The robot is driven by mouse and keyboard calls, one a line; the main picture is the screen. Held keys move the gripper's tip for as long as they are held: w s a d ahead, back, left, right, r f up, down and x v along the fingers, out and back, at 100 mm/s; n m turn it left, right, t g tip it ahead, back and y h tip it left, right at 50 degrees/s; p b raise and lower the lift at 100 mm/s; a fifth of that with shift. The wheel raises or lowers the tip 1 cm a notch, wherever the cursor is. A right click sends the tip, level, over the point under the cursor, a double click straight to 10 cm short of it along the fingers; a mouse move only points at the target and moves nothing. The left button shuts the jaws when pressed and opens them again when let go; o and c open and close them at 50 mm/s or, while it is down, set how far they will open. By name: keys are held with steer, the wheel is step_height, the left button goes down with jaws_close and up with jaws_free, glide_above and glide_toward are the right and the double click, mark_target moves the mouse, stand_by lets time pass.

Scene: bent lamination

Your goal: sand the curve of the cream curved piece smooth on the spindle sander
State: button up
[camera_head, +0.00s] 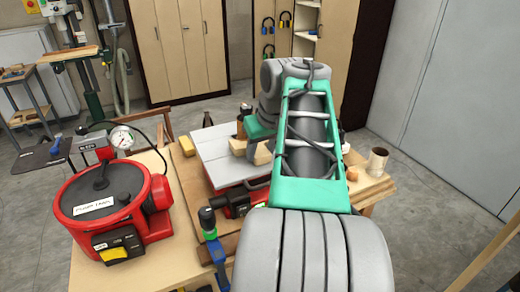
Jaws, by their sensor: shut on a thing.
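The spindle sander appears to be the machine with a flat grey table (212,143) and red body, in the middle of the head camera view. A short dark upright cylinder, probably its spindle (241,129), stands at the table's right side. My gripper (254,138) is at the far end of my arm, low over the right side of the grey table, and its fingers are mostly hidden. It is shut on the cream curved piece (262,154), of which only a small part shows beneath my wrist. I cannot tell whether the piece touches the spindle.
A red pressure pot (105,200) with a gauge stands on the bench to the left. A blue clamp (214,252) is at the bench front. A yellow block (187,146) lies left of the grey table. My arm hides the bench's centre right.

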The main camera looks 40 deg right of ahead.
steer(key=shift+a, duration=0.15)
steer(key=shift+s+a, duration=0.15)
steer(key=shift+a, duration=0.45)
steer(key=shift+w+b, duration=0.3)
stand_by(1.6)
steer(key=shift+s, duration=0.2)
stand_by(0.4)
steer(key=shift+s+r, duration=0.2)
steer(key=shift+s, duration=0.2)
steer(key=shift+s+a+r+p, duration=0.15)
steer(key=shift+s+a+p, duration=0.15)
steer(key=shift+s, duration=0.4)
steer(key=shift+s+a+r+p, duration=0.15)
steer(key=shift+s+p, duration=0.1)
steer(key=shift+s, duration=0.4)
steer(key=shift+s+a+r+p, duration=0.1)
steer(key=shift+s+a+p, duration=0.2)
steer(key=shift+s, duration=0.4)
steer(key=shift+d, duration=0.1)
